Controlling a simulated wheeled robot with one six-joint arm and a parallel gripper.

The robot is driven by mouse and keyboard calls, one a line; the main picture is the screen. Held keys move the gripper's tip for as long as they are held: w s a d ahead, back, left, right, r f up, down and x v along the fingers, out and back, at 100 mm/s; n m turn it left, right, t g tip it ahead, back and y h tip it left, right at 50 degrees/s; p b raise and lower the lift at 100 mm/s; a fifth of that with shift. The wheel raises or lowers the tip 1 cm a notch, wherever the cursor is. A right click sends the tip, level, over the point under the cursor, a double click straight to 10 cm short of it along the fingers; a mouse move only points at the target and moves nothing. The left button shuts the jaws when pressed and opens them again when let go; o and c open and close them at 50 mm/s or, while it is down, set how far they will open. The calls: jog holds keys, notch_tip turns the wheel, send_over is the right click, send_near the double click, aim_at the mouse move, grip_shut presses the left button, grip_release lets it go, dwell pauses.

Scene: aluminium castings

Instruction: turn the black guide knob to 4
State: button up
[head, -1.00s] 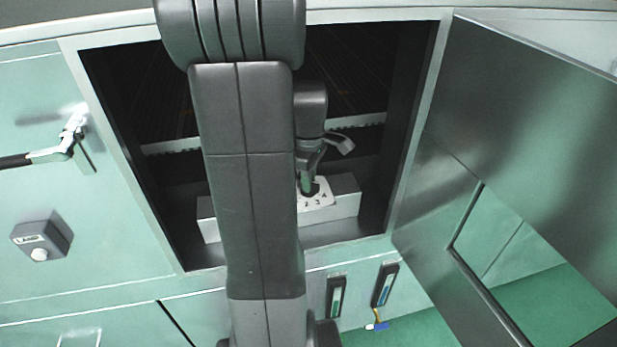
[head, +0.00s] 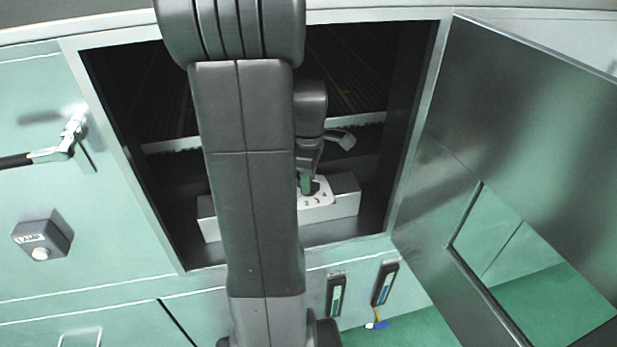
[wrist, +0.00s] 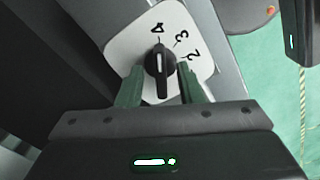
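The black guide knob (wrist: 160,70) sits on a white dial plate (wrist: 120,45) in the wrist view. The numbers 4, 3 and 2 show along the plate's far and right side. The knob's bar runs nearly straight up the picture and its far end lies towards the 4. My gripper (wrist: 160,84) is open, with one green finger on each side of the knob. A gap shows between each finger and the bar. In the head view my gripper (head: 306,184) is at the dial plate (head: 322,196), and its finger and my arm hide most of the knob.
The dial is on a grey block (head: 345,193) inside a dark, open cabinet recess. The cabinet door (head: 520,120) stands open at the right. A lamp box (head: 45,238) and a handle (head: 60,148) are on the left panel.

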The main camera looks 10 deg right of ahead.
notch_tip(320, 180, up, 8)
jog(key=shift+f, duration=0.25)
dwell(0.4)
notch_tip(320, 180, down, 8)
jog(key=shift+r, duration=0.15)
jog(key=shift+m, duration=0.3)
dwell(0.7)
